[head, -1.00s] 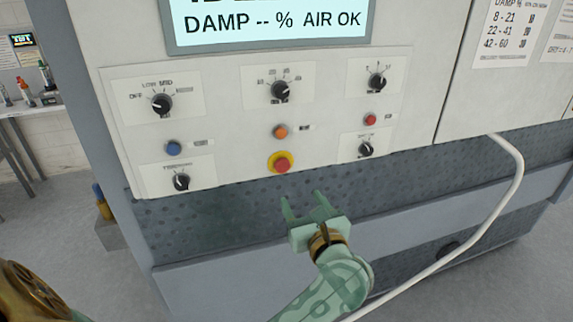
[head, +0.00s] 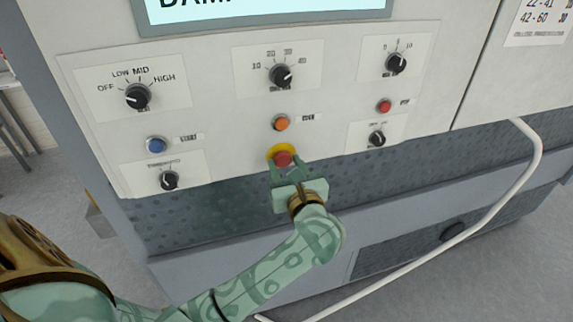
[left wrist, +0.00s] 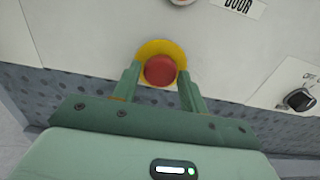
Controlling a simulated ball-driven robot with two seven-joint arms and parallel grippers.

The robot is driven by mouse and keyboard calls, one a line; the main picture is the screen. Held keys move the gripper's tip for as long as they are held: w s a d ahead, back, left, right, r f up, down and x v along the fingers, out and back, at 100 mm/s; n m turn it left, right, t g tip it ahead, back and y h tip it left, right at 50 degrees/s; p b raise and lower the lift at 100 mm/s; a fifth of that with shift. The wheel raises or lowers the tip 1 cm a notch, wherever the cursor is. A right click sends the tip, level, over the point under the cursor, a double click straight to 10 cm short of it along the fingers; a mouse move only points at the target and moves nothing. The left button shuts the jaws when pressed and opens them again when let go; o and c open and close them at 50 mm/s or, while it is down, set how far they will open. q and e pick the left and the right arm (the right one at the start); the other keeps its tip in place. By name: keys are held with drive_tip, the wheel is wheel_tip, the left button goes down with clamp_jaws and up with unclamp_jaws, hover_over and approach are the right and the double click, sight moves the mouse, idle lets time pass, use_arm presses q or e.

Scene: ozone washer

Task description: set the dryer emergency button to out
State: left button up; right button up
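The dryer emergency button (head: 283,159) is a red mushroom cap on a yellow ring, low in the middle of the white control panel. In the left wrist view the red cap (left wrist: 160,70) sits between the fingertips, with the yellow ring behind it. My left gripper (head: 287,166) is open, its two fingers on either side of the cap's lower part. In the left wrist view my left gripper (left wrist: 162,83) shows small gaps beside the cap; I cannot tell whether either finger touches it. My right gripper is not in view.
An orange button (head: 281,123) sits just above, a red button (head: 384,106) to the right, and a blue button (head: 156,145) to the left. Several black knobs surround them. A white hose (head: 480,215) curves down at the right. Dark dimpled metal lies below the panel.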

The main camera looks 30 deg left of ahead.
use_arm(q)
clamp_jaws()
drive_tip(key=shift+s+d+f+b, duration=0.2)
drive_tip(key=shift+s+d+b, duration=0.1)
drive_tip(key=shift+d+b, duration=0.05)
drive_tip(key=shift+r, duration=0.1)
drive_tip(key=shift+o, duration=2.4)
unclamp_jaws()
drive_tip(key=shift+s+d+r, duration=0.1)
